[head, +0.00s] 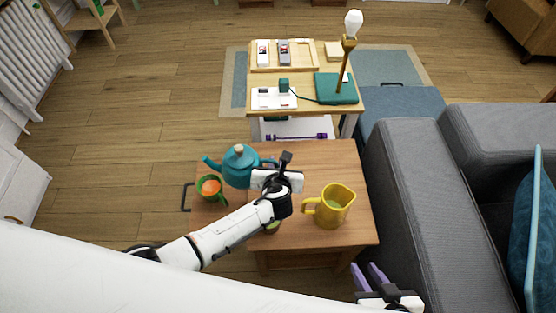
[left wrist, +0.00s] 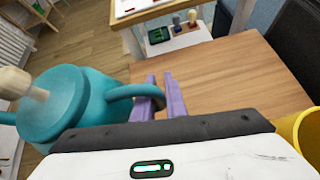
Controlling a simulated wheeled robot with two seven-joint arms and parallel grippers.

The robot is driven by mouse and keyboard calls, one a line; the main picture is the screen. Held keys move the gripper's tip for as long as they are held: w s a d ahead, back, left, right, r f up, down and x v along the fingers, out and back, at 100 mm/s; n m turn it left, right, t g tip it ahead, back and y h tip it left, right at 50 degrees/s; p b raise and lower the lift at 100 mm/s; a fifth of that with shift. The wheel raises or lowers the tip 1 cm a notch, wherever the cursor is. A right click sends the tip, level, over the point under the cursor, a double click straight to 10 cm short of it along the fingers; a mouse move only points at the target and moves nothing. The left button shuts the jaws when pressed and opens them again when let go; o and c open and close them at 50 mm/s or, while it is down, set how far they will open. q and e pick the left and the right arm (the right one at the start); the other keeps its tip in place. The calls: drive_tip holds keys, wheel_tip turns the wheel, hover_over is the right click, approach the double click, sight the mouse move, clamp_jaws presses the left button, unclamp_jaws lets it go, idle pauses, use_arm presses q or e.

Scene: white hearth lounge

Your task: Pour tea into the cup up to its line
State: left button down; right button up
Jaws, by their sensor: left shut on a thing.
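A teal teapot (head: 238,168) with a pale wooden knob is upright at the back left of the wooden table (head: 315,165), its spout to the left. It also shows in the left wrist view (left wrist: 80,105). My left gripper (left wrist: 163,97) is shut on its handle (left wrist: 138,90). I cannot tell whether the teapot touches the table. A green cup (head: 221,195) with an orange inside stands just in front of the spout, at the table's left side. Its line and any tea level cannot be made out. My right gripper (head: 369,275) is open and empty at the front right.
A yellow jug (head: 339,212) stands on the table's right side. A small object (head: 272,229) is mostly hidden under my left arm. Behind is a side table with a tray (head: 310,55), lamp (head: 346,62) and teal book (head: 330,91). A grey sofa (head: 415,190) borders the right.

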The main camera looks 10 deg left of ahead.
use_arm(q)
drive_tip(key=shift+w+r, duration=0.1)
drive_tip(key=shift+r, duration=0.05)
drive_tip(key=shift+r, duration=1.95)
